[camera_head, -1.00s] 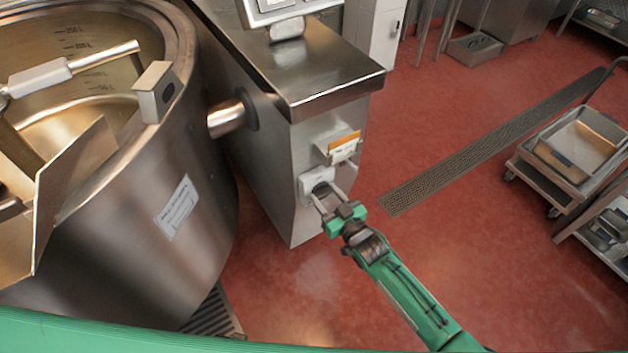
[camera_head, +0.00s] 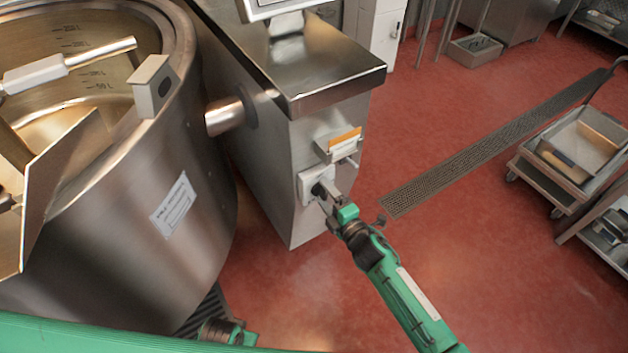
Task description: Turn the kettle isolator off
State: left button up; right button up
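The kettle isolator (camera_head: 307,190) is a pale plate with a dark knob on the front of the steel control pillar (camera_head: 300,150), below a small label holder. My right gripper (camera_head: 325,192) is at the isolator, its fingers pointing at the knob and covering part of it. The fingers line up nearly one behind the other from here, so the gap between them and any grip on the knob are hidden. The knob's exact setting cannot be read. My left gripper's fingers are not visible.
The large steel kettle (camera_head: 130,240) stands at the left, joined to the pillar by a short pipe (camera_head: 226,116). The label holder (camera_head: 340,145) juts out just above my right gripper. A cart (camera_head: 545,165) stands at the right. Red floor with a drain grate (camera_head: 470,160) is clear between.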

pick_arm(q)
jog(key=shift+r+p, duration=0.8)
jog(key=shift+p, duration=0.05)
pick_arm(e)
jog(key=v, duration=0.7)
